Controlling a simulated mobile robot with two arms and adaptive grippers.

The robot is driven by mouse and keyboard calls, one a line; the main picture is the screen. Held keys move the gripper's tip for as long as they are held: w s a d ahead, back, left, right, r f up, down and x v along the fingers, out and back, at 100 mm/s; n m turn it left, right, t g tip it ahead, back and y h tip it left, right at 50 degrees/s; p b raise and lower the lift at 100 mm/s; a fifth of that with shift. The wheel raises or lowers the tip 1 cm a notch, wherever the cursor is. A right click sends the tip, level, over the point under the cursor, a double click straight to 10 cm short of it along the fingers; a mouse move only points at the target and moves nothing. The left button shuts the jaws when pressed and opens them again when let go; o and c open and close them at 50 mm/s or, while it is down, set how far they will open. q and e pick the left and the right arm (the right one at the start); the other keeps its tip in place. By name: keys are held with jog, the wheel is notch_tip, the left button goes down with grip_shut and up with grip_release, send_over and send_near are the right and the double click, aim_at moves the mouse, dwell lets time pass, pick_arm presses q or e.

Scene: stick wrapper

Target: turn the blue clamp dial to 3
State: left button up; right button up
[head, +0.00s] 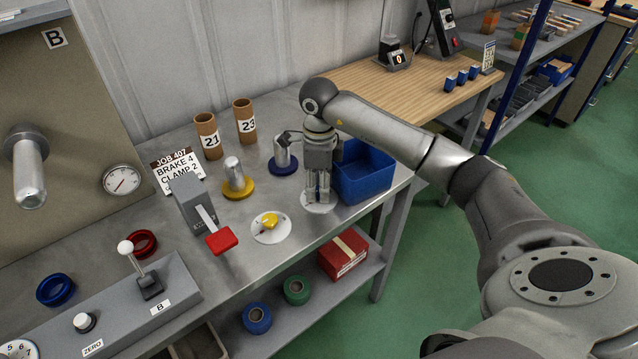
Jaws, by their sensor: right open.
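My right gripper (318,200) points straight down over a white round dial plate (305,206) near the front right of the steel bench. Its fingers are open and hide the middle of that plate, so I cannot see the blue clamp dial's knob or its setting. I cannot tell whether the fingers touch the knob. To the left, a yellow dial knob (270,221) sits on a similar white plate. A card (178,171) at the back reads JOB 407, BRAKE 4, CLAMP 2. My left gripper is out of view.
A blue bin (366,184) stands close right of my right gripper. Behind it are a metal post on a blue base (283,168) and one on a yellow base (238,190). A red-handled lever (221,242) and cardboard tubes (207,136) stand to the left.

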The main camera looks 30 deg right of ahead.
jog(key=shift+f, duration=0.2)
jog(key=shift+c, duration=0.2)
jog(key=c, duration=0.7)
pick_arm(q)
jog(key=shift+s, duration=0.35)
